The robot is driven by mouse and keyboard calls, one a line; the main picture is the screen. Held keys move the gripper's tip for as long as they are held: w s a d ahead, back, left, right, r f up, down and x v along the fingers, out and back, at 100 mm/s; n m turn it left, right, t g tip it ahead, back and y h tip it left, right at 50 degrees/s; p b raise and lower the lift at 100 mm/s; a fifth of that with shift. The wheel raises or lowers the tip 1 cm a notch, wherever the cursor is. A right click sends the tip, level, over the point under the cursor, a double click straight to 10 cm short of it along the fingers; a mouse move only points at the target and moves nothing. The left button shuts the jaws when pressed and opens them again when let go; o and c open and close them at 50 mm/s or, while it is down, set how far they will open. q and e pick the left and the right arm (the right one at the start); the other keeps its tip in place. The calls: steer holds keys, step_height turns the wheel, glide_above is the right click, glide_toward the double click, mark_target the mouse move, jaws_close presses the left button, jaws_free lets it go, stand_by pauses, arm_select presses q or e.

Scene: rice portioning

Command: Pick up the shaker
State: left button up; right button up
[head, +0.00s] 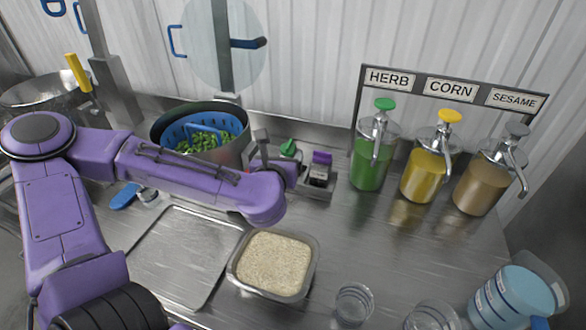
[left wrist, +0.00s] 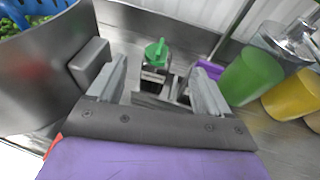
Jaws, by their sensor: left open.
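A small shaker with a green top (head: 288,148) stands in a metal rack (head: 316,190) behind my left forearm; my arm hides its lower part. A second small container with a purple top (head: 321,158) stands to its right in the same rack. My left gripper (left wrist: 158,68) is open. In the left wrist view the green-topped shaker (left wrist: 156,54) shows upright between the two fingertips, and I see no finger touching it. The purple top (left wrist: 208,68) shows just beyond the right finger. My right gripper is not in view.
A round pot (head: 236,152) with a blue basket of greens stands close left of the gripper. HERB (head: 368,160), CORN (head: 425,178) and SESAME (head: 482,188) pump dispensers stand right.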

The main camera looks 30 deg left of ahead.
arm_select(q)
steer(key=b, duration=0.3)
glide_toward(288, 155)
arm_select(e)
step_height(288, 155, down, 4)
arm_select(q)
steer(key=p+x, duration=0.4)
steer(key=x, duration=0.8)
steer(key=shift+w+a+f, duration=0.15)
steer(key=shift+w, duration=0.05)
steer(key=shift+w+f, duration=0.15)
steer(key=shift+w, duration=0.1)
steer(key=shift+s, duration=0.1)
steer(key=c, duration=1)
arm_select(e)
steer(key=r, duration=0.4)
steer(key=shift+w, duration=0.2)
